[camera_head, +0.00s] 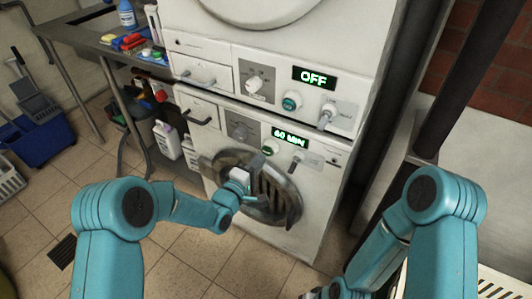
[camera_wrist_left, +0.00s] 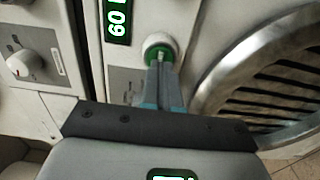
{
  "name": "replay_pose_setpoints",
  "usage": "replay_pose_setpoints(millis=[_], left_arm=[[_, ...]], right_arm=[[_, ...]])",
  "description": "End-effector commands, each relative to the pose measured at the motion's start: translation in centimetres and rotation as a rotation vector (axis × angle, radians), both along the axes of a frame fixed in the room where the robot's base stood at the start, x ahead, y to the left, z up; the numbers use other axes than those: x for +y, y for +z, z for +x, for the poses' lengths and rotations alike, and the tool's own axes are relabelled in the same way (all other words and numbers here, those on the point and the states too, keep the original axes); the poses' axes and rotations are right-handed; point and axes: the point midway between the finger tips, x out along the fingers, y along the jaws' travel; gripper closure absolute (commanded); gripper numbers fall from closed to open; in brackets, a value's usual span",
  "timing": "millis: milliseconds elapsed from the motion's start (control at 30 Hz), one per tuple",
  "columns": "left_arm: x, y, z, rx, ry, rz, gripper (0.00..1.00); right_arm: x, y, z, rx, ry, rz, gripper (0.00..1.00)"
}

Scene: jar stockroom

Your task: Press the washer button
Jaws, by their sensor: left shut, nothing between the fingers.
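Two white machines are stacked. The lower machine (camera_head: 296,232) has a round metal door and a lit "60 MIN" display (camera_head: 289,137). Its round green-lit button (camera_wrist_left: 160,48) is beside the display in the left wrist view. My left gripper (camera_head: 265,152) is shut and empty in front of the lower panel. In the left wrist view its fingertips (camera_wrist_left: 158,62) overlap the button's face and seem to touch it; the fingers hide part of it. My right gripper (camera_head: 318,293) is at the bottom edge of the head view, mostly cut off.
The upper machine (camera_head: 270,62) has an "OFF" display (camera_head: 314,77) and a teal button (camera_head: 291,101). A metal table (camera_head: 88,33) with a blue bottle (camera_head: 127,17) stands at the left. Tiled floor is free in front. A dark post stands at the right.

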Motion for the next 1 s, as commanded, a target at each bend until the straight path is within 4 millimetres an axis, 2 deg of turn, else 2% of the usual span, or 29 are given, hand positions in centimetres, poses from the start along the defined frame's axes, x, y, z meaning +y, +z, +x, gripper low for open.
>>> replay_pose_setpoints(millis=[1000], left_arm=[[-1.1, 0.0, 1.6, 0.001, 0.000, -0.001, 1.00]], right_arm=[[0.0, -1.3, 0.0, 0.000, 0.000, 0.000, 0.49]])
